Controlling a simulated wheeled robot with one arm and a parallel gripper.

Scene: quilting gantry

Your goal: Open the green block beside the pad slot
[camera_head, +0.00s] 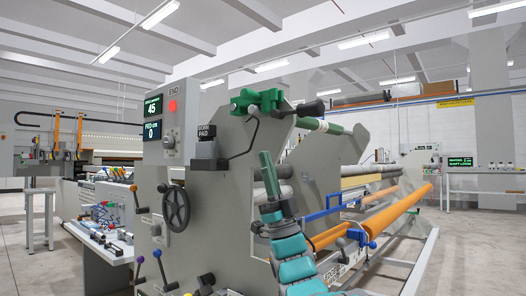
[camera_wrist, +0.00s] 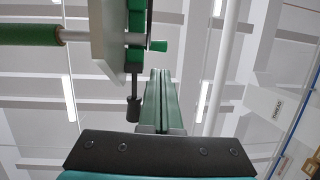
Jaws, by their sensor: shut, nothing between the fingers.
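The green block (camera_head: 258,101) is a clamp-like part at the top of the grey end plate, with a dark knobbed handle (camera_head: 310,108) on its right. In the wrist view the green block (camera_wrist: 137,40) is at upper centre beside a pale plate, and its dark knob (camera_wrist: 133,110) hangs down left of my fingers. A black pad holder (camera_head: 206,148) under a "PAD" label sits left of the block. My gripper (camera_head: 266,158) points up below the block, apart from it. Its green fingers are together and empty; they also show in the wrist view (camera_wrist: 160,78).
The grey end plate (camera_head: 225,200) carries a handwheel (camera_head: 176,208), a red button and displays. A green-wrapped roller (camera_head: 325,126) runs back from the top. Orange rollers (camera_head: 400,208) and a blue bracket lie to the right. Open floor (camera_head: 470,250) is at far right.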

